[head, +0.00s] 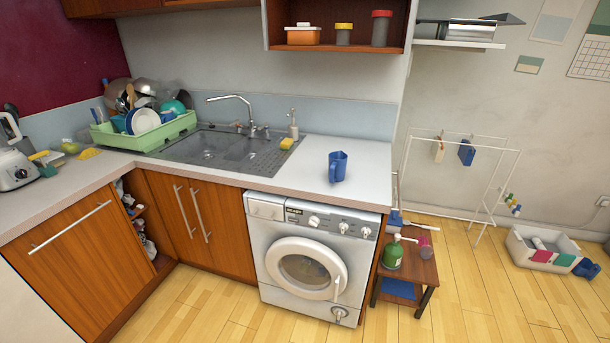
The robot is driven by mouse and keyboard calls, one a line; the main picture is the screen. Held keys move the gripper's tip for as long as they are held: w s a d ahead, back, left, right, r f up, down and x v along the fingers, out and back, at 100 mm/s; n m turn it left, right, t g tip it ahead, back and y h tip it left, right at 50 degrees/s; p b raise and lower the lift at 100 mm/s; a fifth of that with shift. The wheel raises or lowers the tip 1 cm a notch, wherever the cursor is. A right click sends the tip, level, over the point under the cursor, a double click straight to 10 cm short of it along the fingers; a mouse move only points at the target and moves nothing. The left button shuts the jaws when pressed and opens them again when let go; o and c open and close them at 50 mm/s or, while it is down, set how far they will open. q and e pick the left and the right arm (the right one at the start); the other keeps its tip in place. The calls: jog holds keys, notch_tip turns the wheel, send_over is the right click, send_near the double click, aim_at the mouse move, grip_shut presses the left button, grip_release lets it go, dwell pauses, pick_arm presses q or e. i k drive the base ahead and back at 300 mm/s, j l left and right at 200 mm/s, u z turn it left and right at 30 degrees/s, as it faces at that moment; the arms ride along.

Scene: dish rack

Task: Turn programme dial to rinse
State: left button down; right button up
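A white washing machine (260,234) stands under the counter, right of the wooden cupboards. Its grey control panel (328,221) runs along the top front, with several round light knobs in a row. One dial (314,221) sits left of the middle, another dial (343,227) is to its right, and a third dial (365,232) is near the right end. Their markings are too small to read, so I cannot tell which is the programme dial or where it points. The round door (305,268) looks shut. Neither of my grippers shows in the head view.
A low wooden table (410,268) with a green bottle (392,252) is close on the machine's right. The wooden floor (215,315) in front is clear.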

aim_at(314, 221)
jog(key=i+j+z, duration=0.15)
jog(key=j, duration=0.15)
jog(key=i+j+z, duration=0.35)
jog(key=j, duration=0.25)
jog(key=j+z, duration=0.15)
jog(key=j, duration=0.2)
